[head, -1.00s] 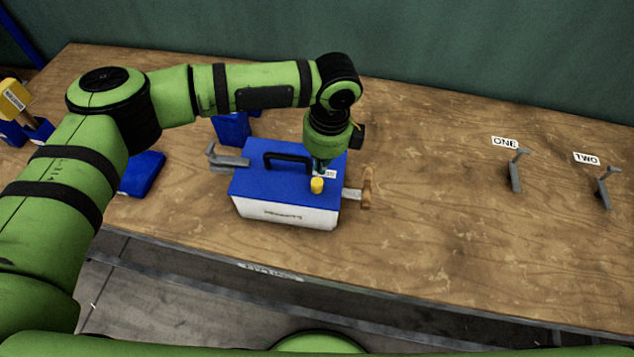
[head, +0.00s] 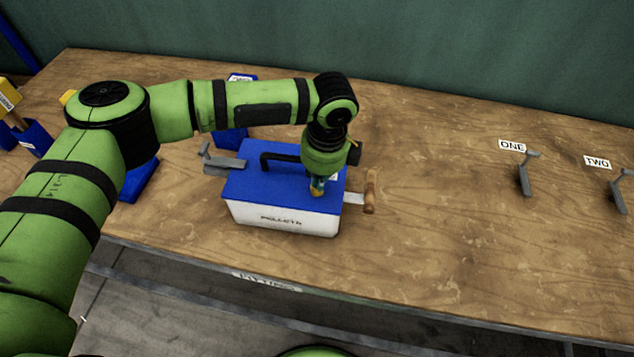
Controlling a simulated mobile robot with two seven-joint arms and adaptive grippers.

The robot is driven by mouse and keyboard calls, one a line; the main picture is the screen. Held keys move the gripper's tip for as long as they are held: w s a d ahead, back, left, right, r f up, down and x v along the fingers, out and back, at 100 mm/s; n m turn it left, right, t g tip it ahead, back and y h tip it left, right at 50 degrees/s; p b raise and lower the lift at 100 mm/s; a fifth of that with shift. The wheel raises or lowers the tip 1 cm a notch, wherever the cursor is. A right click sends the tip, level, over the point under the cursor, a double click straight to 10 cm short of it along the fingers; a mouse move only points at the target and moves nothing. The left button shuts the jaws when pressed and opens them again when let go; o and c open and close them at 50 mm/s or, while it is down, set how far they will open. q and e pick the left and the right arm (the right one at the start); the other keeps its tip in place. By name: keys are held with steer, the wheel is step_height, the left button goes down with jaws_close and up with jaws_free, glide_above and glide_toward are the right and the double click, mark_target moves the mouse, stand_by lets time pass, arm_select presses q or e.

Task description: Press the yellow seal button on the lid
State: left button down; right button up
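A white box with a blue lid (head: 250,186) stands on the wooden table, its black handle (head: 268,160) on top. My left gripper (head: 317,184) points down over the front right part of the lid. The yellow seal button (head: 317,191) shows just at the gripper's tip; the gripper hides most of it. I cannot tell whether they touch or whether the button is pressed in. The fingers are too small and covered to tell open from shut. My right gripper is out of view.
A grey bracket (head: 222,163) is left of the box and a wooden-handled lever (head: 370,192) right of it. Grey hooks stand by the ONE (head: 512,146) and TWO (head: 597,162) labels. Blue bins (head: 35,138) are at the left. The table between box and hooks is clear.

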arm_select(q)
steer(key=shift+f, duration=0.5)
steer(key=shift+s+d+r+p, duration=0.15)
steer(key=shift+d+r+p, duration=0.1)
steer(key=shift+r+p, duration=0.1)
steer(key=shift+s+d+r+p, duration=0.4)
steer(key=shift+s+d+p, duration=0.25)
steer(key=shift+d+p, duration=0.25)
steer(key=shift+s+d, duration=0.1)
steer(key=shift+s, duration=0.05)
steer(key=shift+f, duration=0.1)
step_height(320, 180, up, 12)
steer(key=d, duration=0.1)
steer(key=shift+s, duration=0.4)
steer(key=shift+f, duration=0.1)
